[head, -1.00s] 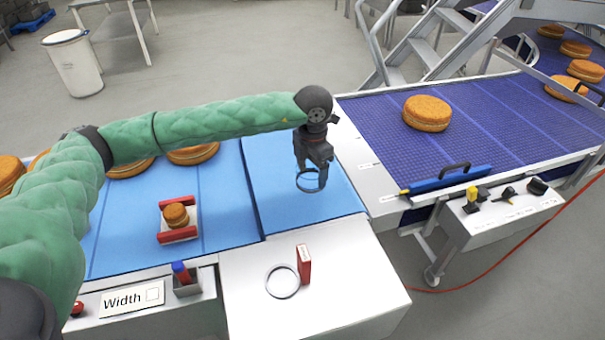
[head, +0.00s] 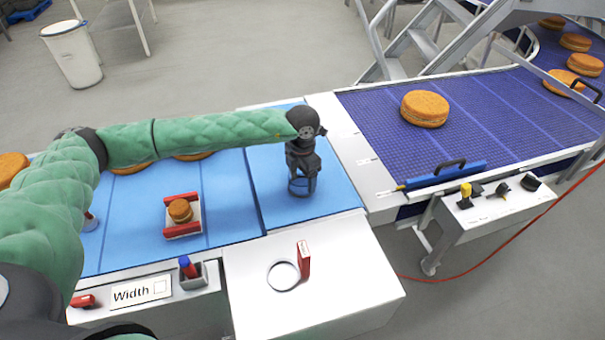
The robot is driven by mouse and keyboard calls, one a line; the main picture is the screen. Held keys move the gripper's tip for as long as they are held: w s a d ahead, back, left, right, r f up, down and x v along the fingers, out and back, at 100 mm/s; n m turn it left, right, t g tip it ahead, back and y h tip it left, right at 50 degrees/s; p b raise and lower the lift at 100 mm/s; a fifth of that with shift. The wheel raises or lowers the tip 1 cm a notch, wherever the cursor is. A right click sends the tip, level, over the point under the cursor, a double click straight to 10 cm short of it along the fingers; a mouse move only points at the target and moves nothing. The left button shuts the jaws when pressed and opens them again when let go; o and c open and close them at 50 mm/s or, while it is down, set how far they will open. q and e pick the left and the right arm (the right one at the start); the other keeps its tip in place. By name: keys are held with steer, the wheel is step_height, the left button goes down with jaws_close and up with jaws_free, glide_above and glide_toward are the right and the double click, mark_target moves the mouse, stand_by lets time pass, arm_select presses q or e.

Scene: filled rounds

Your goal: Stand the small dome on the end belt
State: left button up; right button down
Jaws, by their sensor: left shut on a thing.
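The small dome (head: 302,187) is a clear piece with a dark rim, seen below my left gripper (head: 302,174). My left gripper points down and is shut on the dome's upper part. The dome looks upright, over the end belt (head: 331,188), the short light-blue belt section in the middle. Its rim is at or very close to the belt surface; I cannot tell whether it touches. My right gripper is not in view.
A small cake (head: 180,211) sits in a red-and-white holder (head: 183,231) on the longer light-blue belt (head: 228,200). A ring (head: 283,276) and a red block (head: 304,260) are on the white top. A large cake (head: 425,108) lies on the dark-blue belt (head: 480,125).

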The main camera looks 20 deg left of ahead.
arm_select(q)
steer(key=shift+f, duration=0.15)
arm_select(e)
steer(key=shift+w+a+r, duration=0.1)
arm_select(q)
steer(key=o, duration=1)
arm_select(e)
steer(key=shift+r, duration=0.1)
arm_select(q)
steer(key=shift+r, duration=0.25)
